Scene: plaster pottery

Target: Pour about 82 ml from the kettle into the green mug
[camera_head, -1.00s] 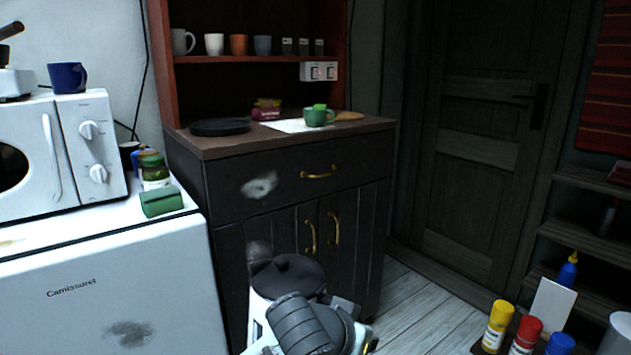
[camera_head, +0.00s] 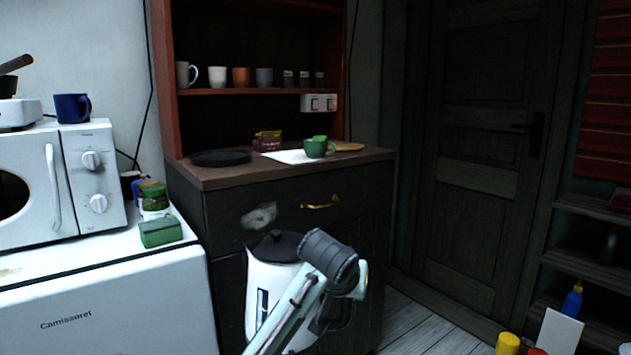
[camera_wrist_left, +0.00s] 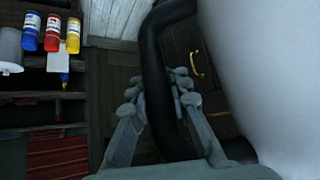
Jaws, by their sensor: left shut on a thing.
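The kettle (camera_head: 268,283) is white with a black lid and stands out in front of the dark cabinet, held below the level of its top. It looks about upright. My left arm hides part of its right side. In the left wrist view my left gripper (camera_wrist_left: 160,92) is shut on the kettle's black handle (camera_wrist_left: 157,55), with the white body (camera_wrist_left: 250,60) close on the right. The green mug (camera_head: 316,149) sits on a white sheet (camera_head: 285,157) on the cabinet top, above and beyond the kettle. My right gripper is not in view.
A black round plate (camera_head: 220,157) and a small dark red box (camera_head: 267,146) are on the cabinet top (camera_head: 225,178). A wooden piece (camera_head: 348,147) lies right of the mug. A shelf above holds several cups. A microwave (camera_head: 80,180) stands left.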

